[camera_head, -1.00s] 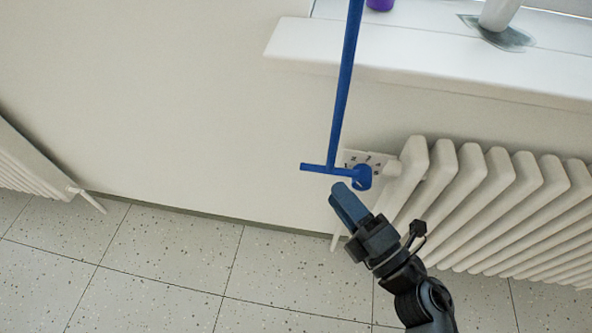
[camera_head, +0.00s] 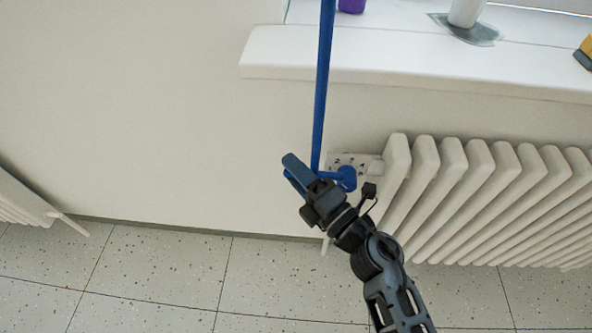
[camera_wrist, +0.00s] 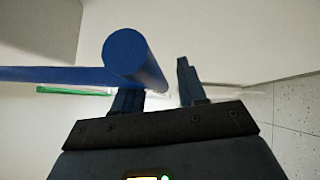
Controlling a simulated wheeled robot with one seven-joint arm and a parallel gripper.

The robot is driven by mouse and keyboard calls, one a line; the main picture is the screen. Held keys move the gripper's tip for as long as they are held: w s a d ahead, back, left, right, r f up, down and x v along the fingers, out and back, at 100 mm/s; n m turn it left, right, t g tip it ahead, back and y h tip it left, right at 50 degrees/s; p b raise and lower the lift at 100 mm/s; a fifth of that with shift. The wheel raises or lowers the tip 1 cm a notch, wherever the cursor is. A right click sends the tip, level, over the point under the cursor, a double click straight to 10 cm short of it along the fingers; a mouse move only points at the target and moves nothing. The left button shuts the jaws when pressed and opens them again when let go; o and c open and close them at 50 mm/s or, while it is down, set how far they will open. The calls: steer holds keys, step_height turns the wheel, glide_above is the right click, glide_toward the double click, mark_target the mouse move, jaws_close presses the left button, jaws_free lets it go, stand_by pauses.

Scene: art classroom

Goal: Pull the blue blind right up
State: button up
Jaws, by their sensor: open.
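The blue blind itself is not in view. A straight blue pull (camera_head: 322,80) hangs down the wall in the head view. At its foot is a blue crossbar (camera_head: 329,175) with a round knob (camera_head: 346,178) at its right end. My gripper (camera_head: 295,172) is at the crossbar's left part and hides some of it. In the wrist view a thick blue bar end (camera_wrist: 125,54) faces the camera, with a bar running left. It partly covers the left finger and slants toward the gap between the fingers (camera_wrist: 158,92). The jaws are open; contact cannot be told.
A white radiator (camera_head: 455,185) stands close to the right of my gripper. A white windowsill (camera_head: 400,65) juts out above it, holding a purple item (camera_head: 351,5) and a white cup (camera_head: 466,12). A wall socket (camera_head: 348,161) is behind the knob. The wall to the left is clear.

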steer(key=shift+c, duration=0.5)
jaws_close()
step_height(320, 180, up, 15)
steer(key=p, duration=1.5)
steer(key=shift+o, duration=0.5)
jaws_free()
steer(key=shift+f, duration=0.1)
steer(key=v, duration=0.8)
steer(key=shift+b, duration=0.4)
